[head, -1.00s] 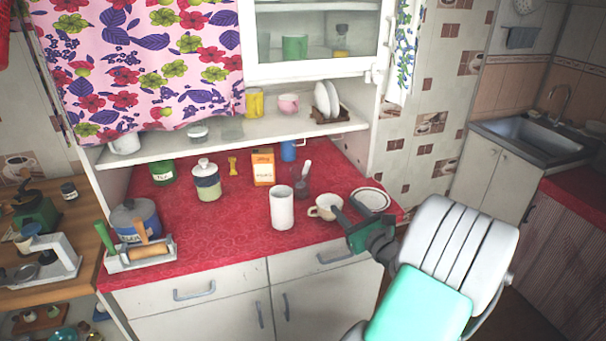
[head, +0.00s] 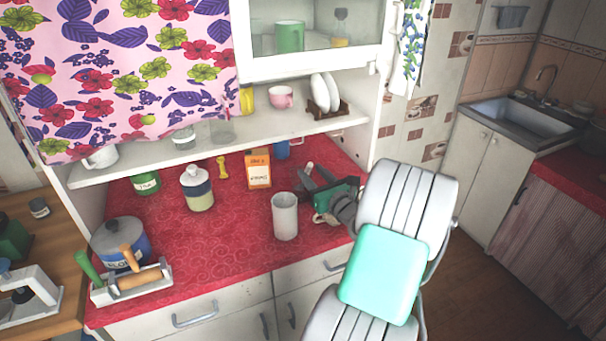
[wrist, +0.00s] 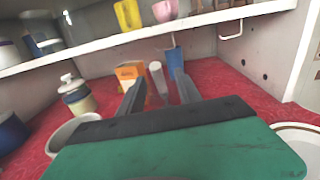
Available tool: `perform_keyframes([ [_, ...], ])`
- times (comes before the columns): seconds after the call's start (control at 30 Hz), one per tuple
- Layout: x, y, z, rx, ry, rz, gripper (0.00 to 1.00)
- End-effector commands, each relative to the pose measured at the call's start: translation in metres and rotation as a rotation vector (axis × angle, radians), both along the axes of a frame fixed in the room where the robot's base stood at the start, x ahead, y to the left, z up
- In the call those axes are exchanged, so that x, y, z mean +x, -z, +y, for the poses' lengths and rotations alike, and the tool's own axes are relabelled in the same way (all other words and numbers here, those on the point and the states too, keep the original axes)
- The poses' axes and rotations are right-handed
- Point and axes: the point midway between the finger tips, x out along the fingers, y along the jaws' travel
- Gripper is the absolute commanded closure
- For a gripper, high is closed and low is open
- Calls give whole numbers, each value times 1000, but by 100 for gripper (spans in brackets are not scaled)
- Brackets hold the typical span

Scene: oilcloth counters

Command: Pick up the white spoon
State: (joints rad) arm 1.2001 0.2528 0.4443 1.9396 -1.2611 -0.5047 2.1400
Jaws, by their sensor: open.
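The white spoon (wrist: 157,76) stands upright on the red counter in the wrist view, its pale end up. It shows between the two fingers of my gripper (wrist: 160,92), which are open, with space on either side. Its lower part is hidden behind the gripper body. In the head view the spoon (head: 309,168) is small and partly covered by my gripper (head: 311,178), which reaches in from the right over the counter. I cannot tell how far the fingertips are from it in depth.
A tall white canister (head: 285,217) stands just left of my gripper. Behind are an orange box (head: 258,170) and a blue mug (wrist: 176,60). A white shelf (head: 240,137) overhangs the back. The counter's front middle is clear.

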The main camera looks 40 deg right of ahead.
Motion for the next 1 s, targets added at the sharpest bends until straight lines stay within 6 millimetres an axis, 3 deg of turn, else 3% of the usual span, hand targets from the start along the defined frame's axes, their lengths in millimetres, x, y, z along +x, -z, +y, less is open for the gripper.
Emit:
perform_keyframes([
  [0.13, 23, -2, -3, 1, -4, 0, 59],
  [0.37, 26, -1, -3, 0, -3, 1, 59],
  [0.87, 26, -1, -3, 0, -4, 1, 99],
  [1.0, 26, -1, -3, 0, -4, 1, 100],
])
